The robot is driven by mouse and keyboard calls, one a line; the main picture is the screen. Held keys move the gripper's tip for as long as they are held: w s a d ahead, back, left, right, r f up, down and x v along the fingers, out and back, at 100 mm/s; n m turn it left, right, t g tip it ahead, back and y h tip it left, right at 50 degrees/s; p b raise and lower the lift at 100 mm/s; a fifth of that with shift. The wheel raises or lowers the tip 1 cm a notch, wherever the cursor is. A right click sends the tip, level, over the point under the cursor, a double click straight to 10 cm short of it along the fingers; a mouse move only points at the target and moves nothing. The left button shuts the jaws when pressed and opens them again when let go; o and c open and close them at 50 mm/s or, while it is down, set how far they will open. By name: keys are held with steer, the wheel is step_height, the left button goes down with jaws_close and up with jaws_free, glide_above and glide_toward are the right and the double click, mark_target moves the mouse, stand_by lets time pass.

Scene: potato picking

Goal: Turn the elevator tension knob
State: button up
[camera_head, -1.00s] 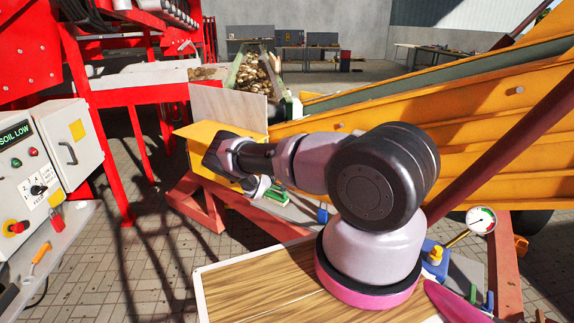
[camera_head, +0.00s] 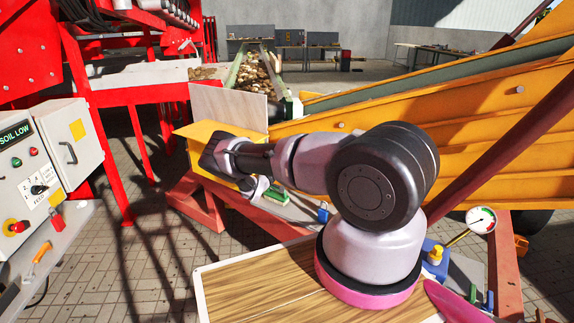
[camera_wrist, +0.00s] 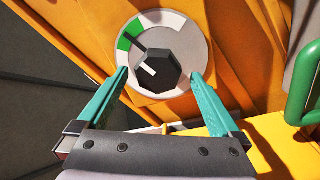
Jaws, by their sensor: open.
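The tension knob (camera_wrist: 154,71) is a black faceted knob with a white mark, on a round white dial (camera_wrist: 181,47) with a green band at its upper left, in the wrist view. A thin black pointer reaches from the knob toward the green band. My gripper (camera_wrist: 158,75) is open, with its two teal fingers apart, one on each side of the knob's lower part. I cannot tell whether either finger touches it. In the head view my arm hides the knob, and the gripper's fingers are not clearly seen.
The dial sits on an orange panel (camera_wrist: 265,75). A green handle (camera_wrist: 301,90) stands at the right of the wrist view. In the head view, a control box (camera_head: 35,165) is at the left, a pressure gauge (camera_head: 481,219) at the right, and a wooden board (camera_head: 255,285) in front.

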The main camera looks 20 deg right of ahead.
steer(key=v, duration=0.9)
steer(key=shift+s+a, duration=0.2)
steer(key=shift+a, duration=0.05)
steer(key=shift+r, duration=0.1)
steer(key=s+d+r+m+g+y, duration=0.1)
steer(key=s+r+m+g+y, duration=0.25)
steer(key=r, duration=0.65)
steer(key=s+r+m+g+y, duration=0.2)
steer(key=s+r+g, duration=0.25)
steer(key=r, duration=0.55)
steer(key=s+d+r+m+g+y, duration=0.1)
steer(key=s+r+m+g+y, duration=0.3)
steer(key=r, duration=0.6)
steer(key=s+a+r+n+t+y, duration=0.1)
steer(key=s+a+r+t+y, duration=0.1)
steer(key=s+r, duration=0.5)
steer(key=s+a+r+n+t+y, duration=0.1)
steer(key=s+a+r+t+y, duration=0.2)
steer(key=s, duration=1.1)
steer(key=s+a+r+n+t+y, duration=0.2)
steer(key=s+a+r, duration=0.6)
steer(key=r, duration=0.5)
steer(key=s+t+y, duration=0.1)
steer(key=s+t, duration=0.1)
steer(key=shift+s+r, duration=0.25)
steer(key=shift+s, duration=0.05)
